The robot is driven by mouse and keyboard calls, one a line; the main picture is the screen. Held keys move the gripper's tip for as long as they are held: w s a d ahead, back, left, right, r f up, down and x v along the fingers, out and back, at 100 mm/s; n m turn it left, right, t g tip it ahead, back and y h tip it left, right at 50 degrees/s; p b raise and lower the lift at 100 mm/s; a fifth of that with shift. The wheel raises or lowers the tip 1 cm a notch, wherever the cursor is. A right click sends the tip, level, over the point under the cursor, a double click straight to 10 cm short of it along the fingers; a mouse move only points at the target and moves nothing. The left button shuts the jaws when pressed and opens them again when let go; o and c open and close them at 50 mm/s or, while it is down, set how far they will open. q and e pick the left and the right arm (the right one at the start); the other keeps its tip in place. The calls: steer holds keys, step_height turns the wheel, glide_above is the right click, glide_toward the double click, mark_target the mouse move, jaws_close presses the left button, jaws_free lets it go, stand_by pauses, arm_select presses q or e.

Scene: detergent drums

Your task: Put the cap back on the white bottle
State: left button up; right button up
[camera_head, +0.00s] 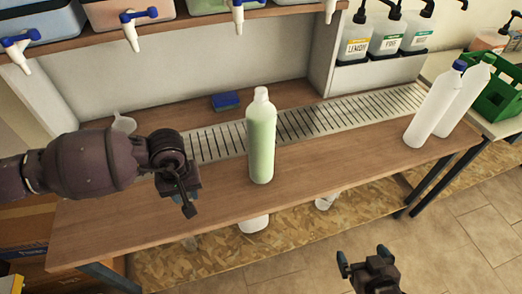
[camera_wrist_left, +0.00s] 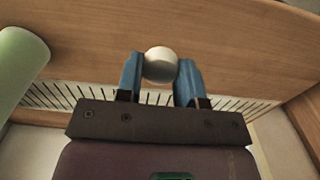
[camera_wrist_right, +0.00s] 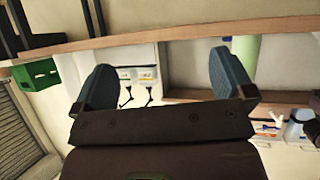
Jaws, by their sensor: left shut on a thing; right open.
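A pale green bottle (camera_head: 261,145) with a whitish neck stands upright at the middle of the bench; its side also shows in the left wrist view (camera_wrist_left: 18,72). Two white bottles stand together at the bench's right end, one with a blue cap (camera_head: 459,65). My left gripper (camera_head: 188,208) is left of the green bottle, apart from it. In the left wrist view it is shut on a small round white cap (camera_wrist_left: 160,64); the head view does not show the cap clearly. My right gripper (camera_head: 363,256) is open and empty, in front of the bench, over the floor.
A slotted metal drain strip (camera_head: 310,121) runs along the bench behind the green bottle. A blue sponge (camera_head: 225,100) and a small translucent funnel-like piece (camera_head: 123,123) lie at the back. A green crate (camera_head: 497,100) stands far right.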

steer(key=w+a+r+t+y, duration=0.1)
steer(key=w+a+r+y, duration=0.1)
steer(key=w+a+r, duration=0.25)
steer(key=n+t+y+p, duration=0.3)
steer(key=n+y+p, duration=0.1)
steer(key=y, duration=0.1)
glide_toward(262, 125)
step_height(262, 125, down, 4)
steer(key=w, duration=0.2)
arm_select(q)
steer(key=w+d+r+n, duration=0.4)
steer(key=d+r+n, duration=0.2)
steer(key=r, duration=0.4)
steer(key=w+d+r+n, duration=0.4)
steer(key=d+r+n, duration=0.2)
steer(key=r+n, duration=0.3)
steer(key=w+d+r+n, duration=0.5)
steer(key=d+r+n, duration=0.1)
steer(key=r, duration=0.5)
steer(key=shift+d+r+n, duration=0.25)
steer(key=shift+d+n, duration=0.15)
steer(key=shift+n, duration=0.5)
arm_select(e)
steer(key=shift+s+d+r, duration=0.1)
steer(key=shift+d+r, duration=0.15)
steer(key=shift+d, duration=0.05)
steer(key=x, duration=1.2)
steer(key=shift+d+r, duration=0.1)
steer(key=shift+r, duration=0.05)
